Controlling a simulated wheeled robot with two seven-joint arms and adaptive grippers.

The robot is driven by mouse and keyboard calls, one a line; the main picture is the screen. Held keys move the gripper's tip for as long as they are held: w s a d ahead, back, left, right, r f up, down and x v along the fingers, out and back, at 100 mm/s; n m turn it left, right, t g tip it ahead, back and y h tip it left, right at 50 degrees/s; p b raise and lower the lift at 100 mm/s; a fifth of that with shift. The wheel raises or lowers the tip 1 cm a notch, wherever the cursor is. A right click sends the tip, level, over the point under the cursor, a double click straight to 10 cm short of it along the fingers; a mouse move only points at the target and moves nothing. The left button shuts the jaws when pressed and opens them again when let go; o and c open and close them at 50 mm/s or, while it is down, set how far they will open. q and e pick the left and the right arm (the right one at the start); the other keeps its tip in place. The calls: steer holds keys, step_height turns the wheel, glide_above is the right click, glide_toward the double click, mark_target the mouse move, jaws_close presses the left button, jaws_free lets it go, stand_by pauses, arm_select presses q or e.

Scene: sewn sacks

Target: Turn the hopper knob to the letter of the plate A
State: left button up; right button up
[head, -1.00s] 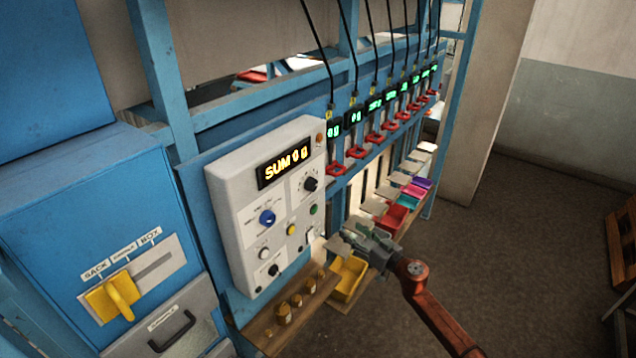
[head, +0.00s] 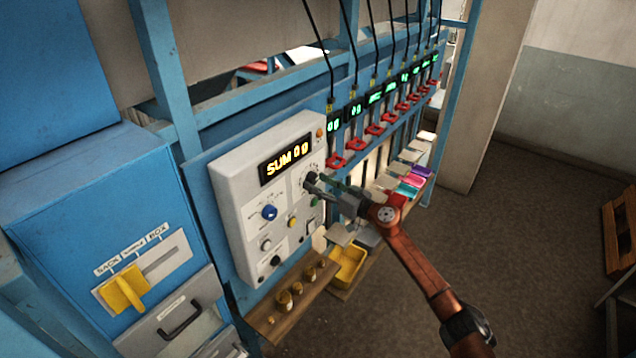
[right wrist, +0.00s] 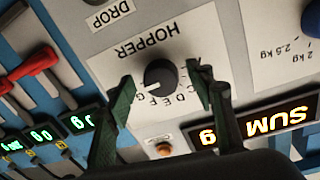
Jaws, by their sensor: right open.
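The black hopper knob (right wrist: 161,77) sits on the white control panel (head: 235,185), under the word HOPPER, which appears upside down in the right wrist view. A ring of letters surrounds it; C to G are roughly readable, and I cannot tell which letter its pointer marks. My right gripper (right wrist: 160,88) is open, with one green finger on either side of the knob and visible gaps to it. In the head view the right gripper (head: 318,184) is at the panel's upper right, by the knob. I cannot make out plate A. My left gripper is not in view.
The panel also carries a blue knob (head: 269,212), a yellow button (head: 291,222) and a lit SUM display (head: 285,160). Red-handled stations (head: 375,130) line the rack to the right. A shelf with brass weights (head: 297,290) and a yellow bin (head: 347,268) lie below.

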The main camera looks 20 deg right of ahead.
steer(key=shift+w, duration=0.1)
steer(key=shift+c, duration=0.7)
steer(key=c, duration=1)
